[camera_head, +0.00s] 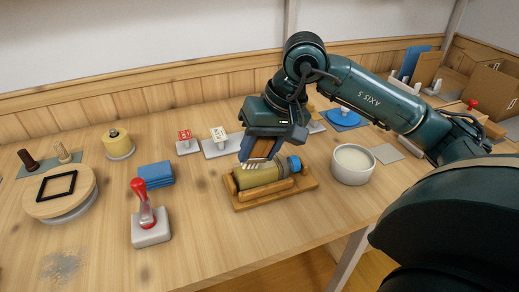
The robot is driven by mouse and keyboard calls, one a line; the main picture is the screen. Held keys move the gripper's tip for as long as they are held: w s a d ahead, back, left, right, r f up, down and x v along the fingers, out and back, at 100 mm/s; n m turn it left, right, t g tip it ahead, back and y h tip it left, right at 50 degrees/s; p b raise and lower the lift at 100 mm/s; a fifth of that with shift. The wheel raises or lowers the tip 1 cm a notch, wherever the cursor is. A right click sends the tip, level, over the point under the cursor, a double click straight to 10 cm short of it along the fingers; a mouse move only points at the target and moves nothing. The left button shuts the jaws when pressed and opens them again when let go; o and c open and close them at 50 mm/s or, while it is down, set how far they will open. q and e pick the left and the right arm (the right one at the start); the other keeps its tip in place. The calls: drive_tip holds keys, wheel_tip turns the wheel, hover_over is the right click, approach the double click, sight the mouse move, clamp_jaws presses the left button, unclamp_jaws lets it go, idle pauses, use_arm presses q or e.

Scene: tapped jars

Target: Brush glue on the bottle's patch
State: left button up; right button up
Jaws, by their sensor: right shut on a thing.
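A yellowish bottle (263,174) with a blue cap (294,164) lies on its side in a wooden cradle (286,198) near the middle of the table. My right gripper (262,147) is just above the bottle, pointing down. The patch is not clearly seen. A white bowl (352,178) with cream-coloured content, likely glue, stands right of the cradle. My left gripper is not in view.
A red-handled stamp (149,222) and a stack of blue pads (156,174) stand left of the cradle. A round wooden turntable (62,196) with a black square frame is at far left.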

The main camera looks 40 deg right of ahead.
drive_tip(key=shift+r+p, duration=1.6)
drive_tip(key=shift+r, duration=1.15)
